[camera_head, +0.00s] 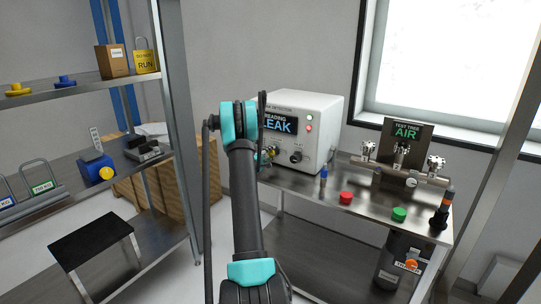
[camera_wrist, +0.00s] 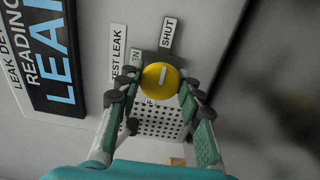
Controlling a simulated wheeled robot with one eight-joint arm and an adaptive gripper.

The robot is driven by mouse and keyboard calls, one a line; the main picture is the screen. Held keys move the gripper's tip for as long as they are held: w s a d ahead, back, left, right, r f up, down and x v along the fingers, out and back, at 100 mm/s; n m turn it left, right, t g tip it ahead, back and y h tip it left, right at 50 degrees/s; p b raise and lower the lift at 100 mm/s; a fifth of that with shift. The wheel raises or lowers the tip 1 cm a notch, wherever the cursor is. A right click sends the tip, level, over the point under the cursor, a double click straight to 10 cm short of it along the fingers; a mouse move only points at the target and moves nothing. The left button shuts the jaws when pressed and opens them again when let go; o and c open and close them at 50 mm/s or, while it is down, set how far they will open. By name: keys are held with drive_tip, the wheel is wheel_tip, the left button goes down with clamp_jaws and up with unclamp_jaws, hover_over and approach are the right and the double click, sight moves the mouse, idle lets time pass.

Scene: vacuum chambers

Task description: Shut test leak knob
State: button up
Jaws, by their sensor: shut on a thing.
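The yellow test leak knob (camera_wrist: 161,79) is in the wrist view, on the panel of the white leak detector (camera_head: 318,122). A short pale mark on its face points up the picture, roughly toward the "SHUT" label (camera_wrist: 168,33). A second label (camera_wrist: 136,58), partly hidden and ending in "EN", lies up and left of the knob. My gripper (camera_wrist: 158,92) is shut on the knob, one finger on each side. In the head view my arm hides most of the gripper. The detector's display (camera_head: 279,123) shows "LEAK", partly covered by my arm.
The bench (camera_head: 325,193) also bears a red knob (camera_head: 346,197), a green knob (camera_head: 398,214) and the "TEST TREE AIR" valve assembly (camera_head: 402,160) at right. Shelves (camera_head: 75,93) with several items stand at left. A window (camera_head: 450,62) is behind the bench.

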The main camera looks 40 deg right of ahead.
drive_tip(key=shift+s, duration=0.1)
drive_tip(key=o, duration=1.2)
drive_tip(key=v, duration=1.2)
drive_tip(key=shift+f, duration=0.1)
